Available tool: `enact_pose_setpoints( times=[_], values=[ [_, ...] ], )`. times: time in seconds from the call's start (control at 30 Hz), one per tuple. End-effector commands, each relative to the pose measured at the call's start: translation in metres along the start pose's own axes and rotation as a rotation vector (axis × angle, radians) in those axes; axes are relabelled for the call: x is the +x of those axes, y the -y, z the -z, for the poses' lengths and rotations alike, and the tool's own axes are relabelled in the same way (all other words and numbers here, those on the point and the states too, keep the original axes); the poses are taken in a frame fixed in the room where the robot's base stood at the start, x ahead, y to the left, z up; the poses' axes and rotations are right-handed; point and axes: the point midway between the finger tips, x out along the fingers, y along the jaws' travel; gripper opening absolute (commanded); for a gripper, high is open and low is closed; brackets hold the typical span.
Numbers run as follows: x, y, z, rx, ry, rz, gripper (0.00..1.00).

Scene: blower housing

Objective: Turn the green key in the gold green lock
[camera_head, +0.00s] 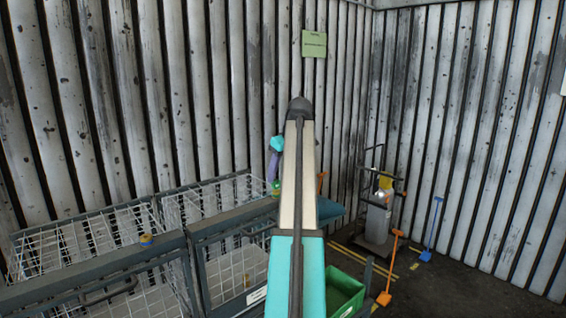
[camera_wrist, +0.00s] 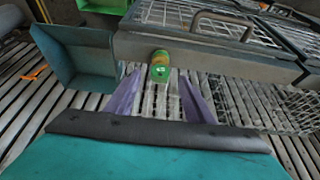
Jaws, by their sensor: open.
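In the wrist view, a green key face (camera_wrist: 160,71) sits on a gold and green lock (camera_wrist: 161,57) at the edge of a grey cage frame. My gripper (camera_wrist: 159,77) is open, its two purple fingers spread to either side of the green key in the picture. I cannot tell how far the fingertips are from it. In the head view, the green lock (camera_head: 276,188) shows small beside my arm, below one purple finger (camera_head: 272,167). My arm hides much of the area around it.
Wire cages with grey frames (camera_head: 105,267) stand at the left, with another gold lock (camera_head: 147,240) on one. A green bin (camera_head: 344,291) is low at the centre. A trolley (camera_head: 376,210) and orange and blue tools (camera_head: 388,270) stand to the right. Corrugated walls enclose the corner.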

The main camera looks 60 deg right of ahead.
Motion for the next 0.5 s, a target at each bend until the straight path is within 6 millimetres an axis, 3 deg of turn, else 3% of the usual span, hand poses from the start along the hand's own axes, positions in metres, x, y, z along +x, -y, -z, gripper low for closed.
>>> enact_pose_setpoints(
  times=[0.5],
  values=[
    [0.054, 0.0, 0.0, 0.0, 0.001, 0.001, 0.48]
  ],
)
